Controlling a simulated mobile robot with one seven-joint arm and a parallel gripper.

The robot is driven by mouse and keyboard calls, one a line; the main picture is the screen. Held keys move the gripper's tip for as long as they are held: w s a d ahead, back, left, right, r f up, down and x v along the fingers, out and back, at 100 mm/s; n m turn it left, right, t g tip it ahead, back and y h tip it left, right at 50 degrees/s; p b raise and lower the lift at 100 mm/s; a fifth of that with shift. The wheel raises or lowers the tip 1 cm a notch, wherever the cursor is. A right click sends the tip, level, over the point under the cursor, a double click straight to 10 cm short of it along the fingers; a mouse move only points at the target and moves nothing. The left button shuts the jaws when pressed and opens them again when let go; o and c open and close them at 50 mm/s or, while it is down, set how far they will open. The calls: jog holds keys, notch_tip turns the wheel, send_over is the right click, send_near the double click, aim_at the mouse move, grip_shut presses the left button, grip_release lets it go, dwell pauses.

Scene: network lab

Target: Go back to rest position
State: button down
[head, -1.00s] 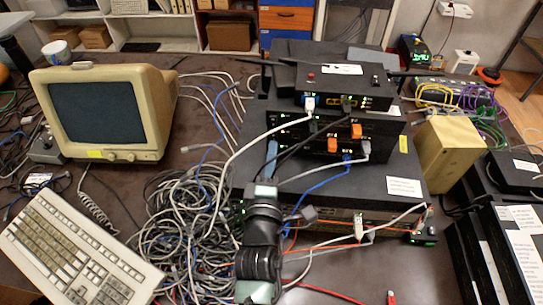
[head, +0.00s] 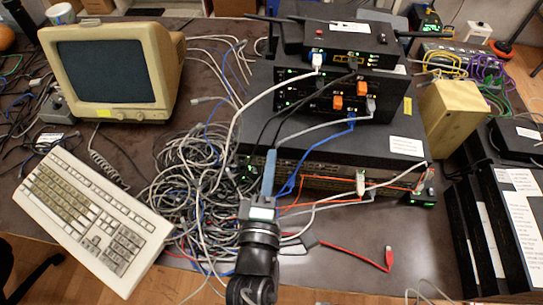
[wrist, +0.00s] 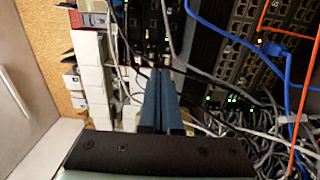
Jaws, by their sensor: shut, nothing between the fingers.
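My gripper (head: 270,158) is at the lower middle of the head view, in front of the stacked black network devices. Its two blue fingers lie side by side, shut, with nothing between them. The wrist view also shows the shut blue fingers (wrist: 168,75), pointing away from the camera. Behind them there are dark panels with ports and several cables. I cannot tell from these views whether the fingers touch any cable.
A tangle of grey cables (head: 185,190) lies left of my gripper. A keyboard (head: 95,205) and an old monitor (head: 110,72) stand further left. A red cable (head: 350,255) lies on the right front table. A wooden block (head: 450,118) stands right of the device stack (head: 330,150).

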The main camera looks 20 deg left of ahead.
dwell(0.4)
jog(key=w+d+r+m+t+h+p, duration=0.1)
jog(key=w+d+r+m+t, duration=0.2)
jog(key=r, duration=0.8)
jog(key=w+d+r+m+t+h+p, duration=0.1)
jog(key=d+r+m+h, duration=0.3)
jog(key=r, duration=0.7)
jog(key=w+d+r+m+t+y+p, duration=0.1)
jog(key=w+r+m+t, duration=0.3)
jog(key=r, duration=0.7)
jog(key=s+d+r+m, duration=0.1)
jog(key=s+r+m, duration=0.2)
jog(key=r, duration=0.4)
jog(key=s+d+r+m+t+p, duration=0.1)
jog(key=s+d+r+m, duration=0.1)
jog(key=s+r, duration=0.3)
jog(key=s+d+r+m+t+h, duration=0.1)
jog(key=r+m, duration=0.4)
jog(key=r, duration=0.6)
jog(key=s+d, duration=0.1)
jog(key=s, duration=0.1)
jog(key=shift+s+d+p, duration=0.2)
jog(key=shift+s+p, duration=0.15)
jog(key=shift+s, duration=0.05)
jog(key=shift+f, duration=0.1)
